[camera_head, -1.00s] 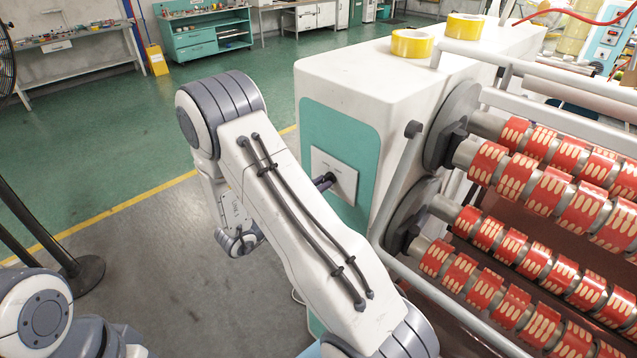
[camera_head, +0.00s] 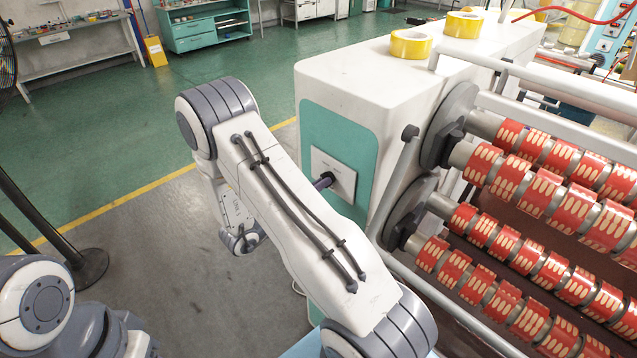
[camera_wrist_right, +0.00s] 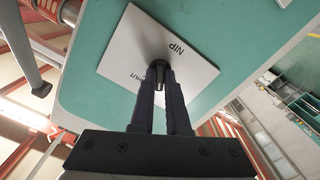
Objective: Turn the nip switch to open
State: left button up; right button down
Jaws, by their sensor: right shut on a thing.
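The nip switch has a white square plate (camera_head: 333,178) on the teal side panel of the white machine. In the right wrist view the plate (camera_wrist_right: 135,62) shows the word NIP and another word, partly covered, that seems to end in "HUT". The dark knob (camera_wrist_right: 158,66) stands at the plate's middle. My right gripper (camera_wrist_right: 161,82) is shut on the knob, one finger on each side. In the head view my right gripper (camera_head: 322,182) shows just left of the plate, and the knob is mostly hidden. My left gripper is out of view.
The machine (camera_head: 370,70) carries yellow tape rolls (camera_head: 411,44) on top. Rollers with red printed bands (camera_head: 540,190) lie at the right, with a grey lever (camera_head: 400,175) beside them. A black post base (camera_head: 88,270) stands at the left. The floor between is clear.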

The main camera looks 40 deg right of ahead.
dwell(0.5)
jog(key=c, duration=0.9)
grip_release()
jog(key=a+b, duration=0.5)
jog(key=a, duration=0.5)
jog(key=shift+s+a, duration=0.25)
jog(key=shift+s, duration=0.15)
